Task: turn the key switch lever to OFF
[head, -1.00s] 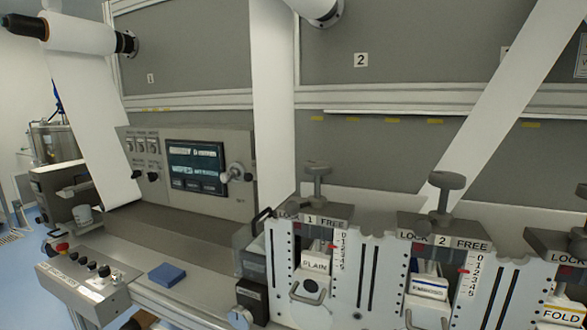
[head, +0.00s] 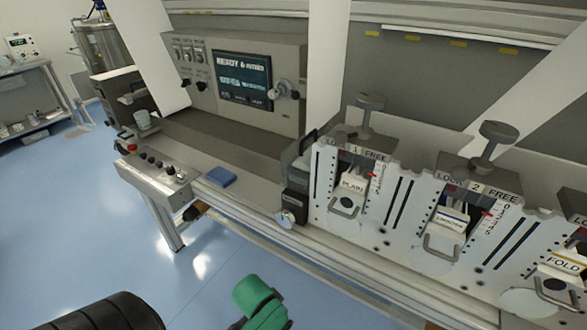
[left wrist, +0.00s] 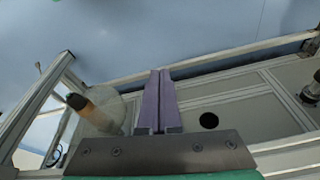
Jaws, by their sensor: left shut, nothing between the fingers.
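The control panel (head: 243,85) stands at the upper left of the head view, with a lit screen. A grey lever-like handle (head: 285,89) sticks out just right of the screen; it looks like the key switch lever, but its label and setting are too small to read. My left gripper (left wrist: 159,100) shows in the left wrist view, its two purple fingers shut together and empty. It touches nothing that I can make out, and neither the lever nor the panel is recognizable in that view. My right gripper is not in view.
A button box (head: 152,170) sits at the front left corner of the bench, with a blue block (head: 222,177) right of it. Clamp stations with tall knobs (head: 493,143) fill the right. White web sheets hang beside the panel. Blue floor (head: 190,268) lies open in front.

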